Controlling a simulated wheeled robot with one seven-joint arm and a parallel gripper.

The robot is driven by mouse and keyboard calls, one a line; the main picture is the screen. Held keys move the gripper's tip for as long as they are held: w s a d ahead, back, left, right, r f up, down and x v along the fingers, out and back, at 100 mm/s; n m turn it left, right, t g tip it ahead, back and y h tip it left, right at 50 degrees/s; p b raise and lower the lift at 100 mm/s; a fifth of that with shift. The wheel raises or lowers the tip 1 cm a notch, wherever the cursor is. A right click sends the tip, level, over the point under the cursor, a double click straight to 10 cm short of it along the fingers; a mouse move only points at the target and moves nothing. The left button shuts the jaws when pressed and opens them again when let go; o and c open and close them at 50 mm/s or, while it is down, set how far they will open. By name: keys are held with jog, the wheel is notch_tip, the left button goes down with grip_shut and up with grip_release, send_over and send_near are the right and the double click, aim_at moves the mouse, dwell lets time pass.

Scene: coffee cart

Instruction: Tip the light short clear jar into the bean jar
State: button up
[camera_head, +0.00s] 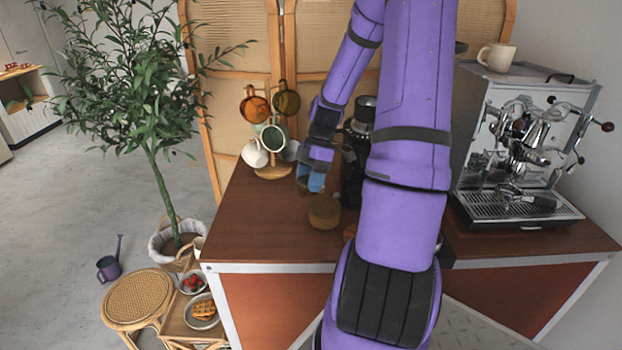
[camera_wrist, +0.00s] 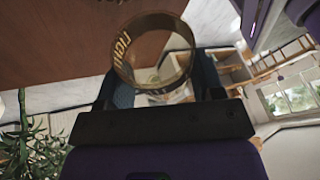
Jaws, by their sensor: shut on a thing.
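The light short clear jar (camera_wrist: 152,55) is between the two blue fingers of my gripper (camera_wrist: 162,90) in the wrist view. It is see-through and brownish, with pale lettering that reads "LIGHT" turned around. I look through its round end and can make out no beans inside. In the head view my gripper (camera_head: 313,180) is low over the counter, beyond my purple arm. A squat brown round vessel (camera_head: 324,212) is just below it on the counter; I cannot tell for sure whether it is the bean jar. My arm hides part of the counter.
A dark grinder (camera_head: 356,140) stands right beside my gripper. A mug tree (camera_head: 272,170) is behind to the left, and an espresso machine (camera_head: 525,150) with a cup on top is at the right. The counter's front left (camera_head: 250,225) is clear.

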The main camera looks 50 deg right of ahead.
aim_at(298, 185)
jog(key=shift+w+a+f+g+h, duration=0.2)
jog(key=shift+a+f+h, duration=0.1)
jog(key=shift+h, duration=0.45)
jog(key=shift+w+a+f+g+h, duration=0.15)
jog(key=shift+a+g+h, duration=0.1)
jog(key=shift+h, duration=0.5)
jog(key=shift+w+a+f+m+g+h, duration=0.1)
jog(key=shift+a+f+m+g+h, duration=0.1)
jog(key=shift+f+g+h, duration=0.4)
jog(key=shift+a+f+m+g+h, duration=0.1)
jog(key=shift+a+f+h, duration=0.05)
jog(key=shift+h, duration=0.75)
jog(key=shift+a+f+g+h, duration=0.15)
jog(key=shift+f+g+h, duration=0.2)
jog(key=shift+h, duration=0.75)
jog(key=a+g+h, duration=0.1)
jog(key=h, duration=0.1)
jog(key=w+a+m+g+h, duration=0.1)
jog(key=a+h, duration=0.1)
jog(key=h, duration=0.1)
jog(key=a+g+h, duration=0.1)
jog(key=g+h, duration=0.1)
jog(key=h, duration=0.1)
jog(key=shift+w+a+r+m, duration=0.2)
jog(key=shift+w+m, duration=0.1)
jog(key=shift+w, duration=0.05)
